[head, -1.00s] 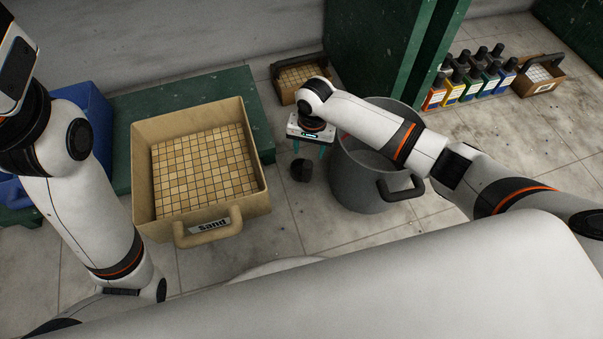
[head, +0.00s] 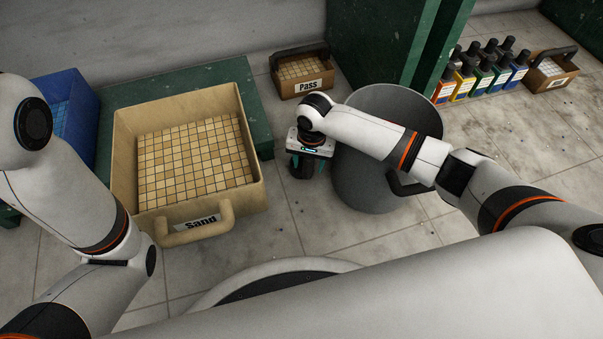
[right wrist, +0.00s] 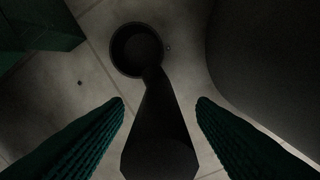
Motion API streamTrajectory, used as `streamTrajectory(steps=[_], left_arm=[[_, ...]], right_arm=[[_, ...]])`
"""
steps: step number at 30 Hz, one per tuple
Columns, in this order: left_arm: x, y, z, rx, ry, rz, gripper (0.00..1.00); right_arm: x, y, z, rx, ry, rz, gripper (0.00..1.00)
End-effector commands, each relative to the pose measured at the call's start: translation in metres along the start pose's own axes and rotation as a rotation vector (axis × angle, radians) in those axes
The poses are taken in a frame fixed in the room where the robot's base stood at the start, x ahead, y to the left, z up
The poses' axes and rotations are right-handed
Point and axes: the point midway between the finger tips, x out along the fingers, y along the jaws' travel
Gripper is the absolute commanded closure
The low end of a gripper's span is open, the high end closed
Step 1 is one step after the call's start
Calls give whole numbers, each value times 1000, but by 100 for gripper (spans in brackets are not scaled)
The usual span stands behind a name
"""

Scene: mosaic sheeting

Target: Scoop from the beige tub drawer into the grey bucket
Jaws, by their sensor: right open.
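The beige tub drawer (head: 190,215), labelled "Sand", stands at the left with a layer of small beige tiles (head: 195,155) in it. The grey bucket (head: 370,185) stands right of it, partly hidden by my right arm. A dark scoop (head: 302,168) is at my right gripper (head: 310,162), left of the bucket. In the right wrist view its round cup (right wrist: 136,50) lies beyond the fingertips and its handle (right wrist: 160,135) runs between the two teal fingers. My right gripper (right wrist: 160,108) is open, with gaps on both sides of the handle. My left gripper is out of view.
A small box labelled "Pass" (head: 302,75) stands behind the gripper. A blue bin (head: 75,120) is at the far left. Several coloured bottles (head: 483,75) and another box (head: 550,70) stand at the back right. Floor between tub and bucket is mostly clear.

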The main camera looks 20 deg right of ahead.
Motion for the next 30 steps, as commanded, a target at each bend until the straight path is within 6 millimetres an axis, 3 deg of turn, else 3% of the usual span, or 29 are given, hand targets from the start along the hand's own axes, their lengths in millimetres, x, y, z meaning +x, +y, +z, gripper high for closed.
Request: streamTrajectory(steps=[2, 10, 18, 20, 30], left_arm=[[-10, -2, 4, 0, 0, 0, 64], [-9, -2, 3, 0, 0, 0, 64], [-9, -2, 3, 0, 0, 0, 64], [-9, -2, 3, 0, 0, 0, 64], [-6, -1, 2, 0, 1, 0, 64]], right_arm=[[11, 0, 1, 1, -1, 0, 49], [10, 0, 1, 2, -1, 0, 49], [10, 0, 1, 2, -1, 0, 93], [10, 0, 1, 1, -1, 0, 100], [6, 0, 1, 1, -2, 1, 100]])
